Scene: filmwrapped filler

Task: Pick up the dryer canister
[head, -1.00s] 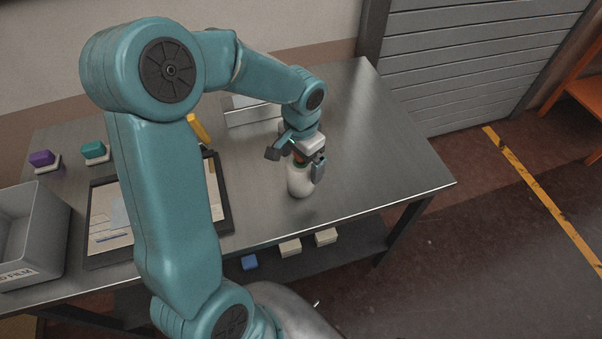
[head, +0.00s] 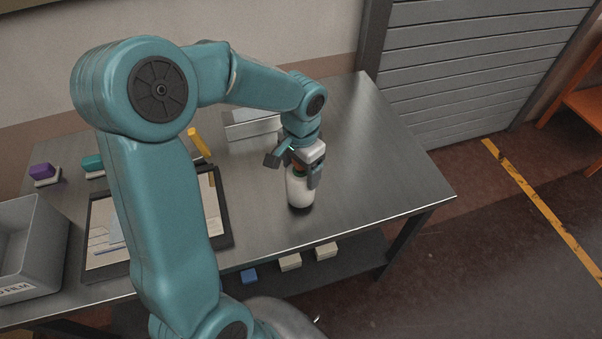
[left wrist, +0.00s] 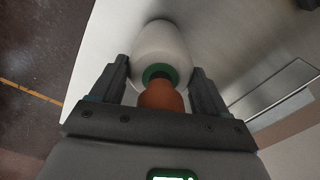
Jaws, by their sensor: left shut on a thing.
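The dryer canister (head: 298,190) is a white bottle with a green collar and an orange-brown top, upright near the right part of the metal table. My left gripper (head: 294,168) comes down on it from above and is shut on it around its upper part. In the left wrist view the white body (left wrist: 160,42) and green collar show between the two fingers of the left gripper (left wrist: 158,78). A dark shadow lies under its base; it seems just clear of the tabletop. My right gripper is not in view.
The metal table (head: 375,165) is bare to the right of the canister. A black-framed board (head: 228,225), a yellow-handled tool (head: 199,143), a grey bin (head: 40,245) and a purple-topped block (head: 43,172) are to the left. Small blocks (head: 290,262) sit on the lower shelf.

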